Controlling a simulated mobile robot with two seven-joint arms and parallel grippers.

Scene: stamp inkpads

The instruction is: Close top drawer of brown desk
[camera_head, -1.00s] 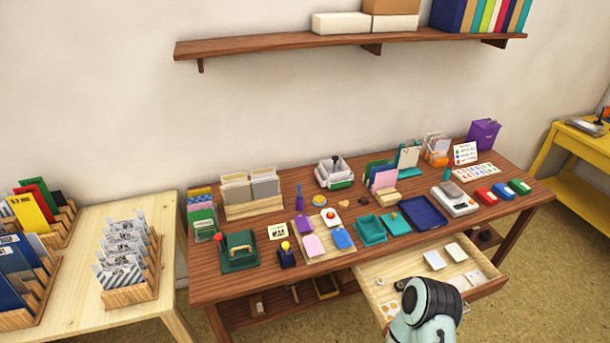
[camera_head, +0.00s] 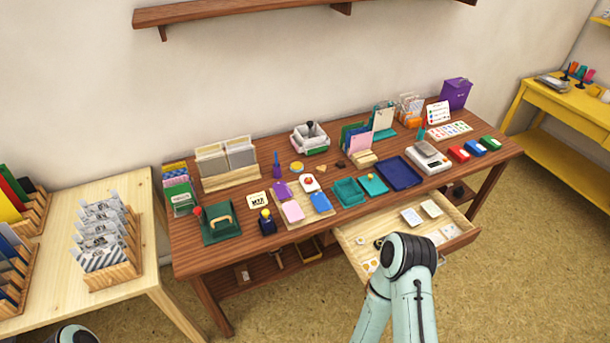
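The brown desk (camera_head: 240,262) stands against the wall. Its top drawer (camera_head: 465,240) is pulled out at the front right, and pale cards and small round pieces lie inside it. My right arm reaches up from the bottom and its dark joint covers part of the drawer's front and left side. The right gripper is hidden behind this arm, so I cannot see its fingers or whether it touches the drawer. Only a rounded piece of my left arm shows at the bottom left edge; the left gripper is out of view.
Inkpads, trays, card holders and a green press (camera_head: 221,222) crowd the desktop. A pale wooden table (camera_head: 150,305) with card racks stands close on the left. A yellow table (camera_head: 560,112) is at the right. Open floor lies right of the drawer.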

